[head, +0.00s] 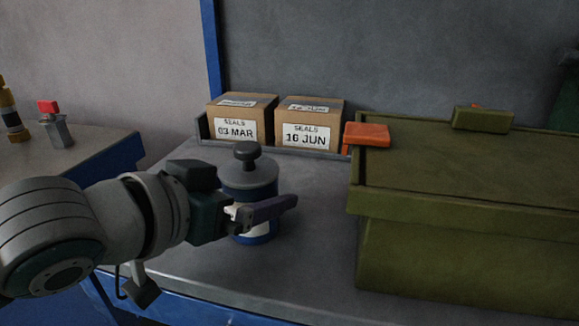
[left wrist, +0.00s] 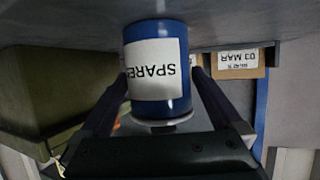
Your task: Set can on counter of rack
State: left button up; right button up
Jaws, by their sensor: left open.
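The can (head: 250,178) is blue with a white label, a grey lid and a black knob. It stands upright on the grey counter (head: 310,215) of the rack, left of the green case. My left gripper (head: 268,209) is at the can, its fingers open, one partly covering it in the head view. In the left wrist view, which is upside down, the can (left wrist: 157,72) reads SPARES and stands between the two open fingers (left wrist: 158,84). I cannot tell whether they touch it. My right gripper is not in view.
Two SEALS cartons (head: 236,130) (head: 307,135) sit in a grey tray at the back. A large green case (head: 455,245) with an orange piece (head: 367,134) at its corner fills the right. A separate bench (head: 85,160) stands left. Bare counter lies between can and case.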

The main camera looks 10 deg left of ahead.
pick_arm(q)
jog(key=shift+s+r, duration=0.15)
jog(key=shift+r, duration=0.1)
jog(key=p+v, duration=0.3)
jog(key=v, duration=0.9)
jog(key=s+a+f+n+g+y, duration=0.1)
jog(key=s+f+g+y, duration=0.1)
jog(key=s+f+g, duration=0.2)
jog(key=s+a+f+n+g+y, duration=0.1)
jog(key=s+f+g, duration=0.4)
jog(key=s, duration=0.6)
jog(key=shift+s+a+y, duration=0.15)
jog(key=shift+y, duration=0.55)
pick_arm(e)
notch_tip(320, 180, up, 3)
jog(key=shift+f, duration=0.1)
